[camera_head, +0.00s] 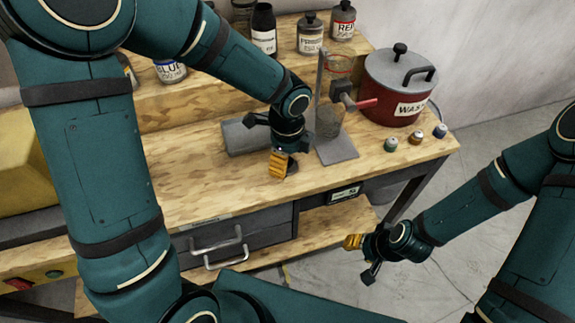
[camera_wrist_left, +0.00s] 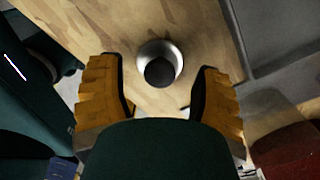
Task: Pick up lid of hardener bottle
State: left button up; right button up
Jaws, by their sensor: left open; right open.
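A round grey lid-like piece with a black knob (camera_wrist_left: 160,66) shows from above in the left wrist view, over the wooden bench top. My left gripper (camera_head: 281,166) is open above the bench, and its orange fingers stand on either side of this piece, apart from it. In the head view only a small dark part (camera_head: 292,168) shows behind the finger. No hardener label is readable. My right gripper (camera_head: 362,258) is open and empty, in front of the bench and below its top.
A metal stand (camera_head: 337,150) with a clear vessel is close right of my left gripper. A red waste pot (camera_head: 393,90) and several small knobbed pieces (camera_head: 415,138) are further right. Labelled bottles (camera_head: 311,34) stand on the raised shelf. A grey slab (camera_head: 245,137) lies left.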

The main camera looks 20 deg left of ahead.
pick_arm(q)
jog(key=shift+f, duration=0.4)
jog(key=c, duration=1)
jog(key=shift+o, duration=0.2)
jog(key=shift+r, duration=0.15)
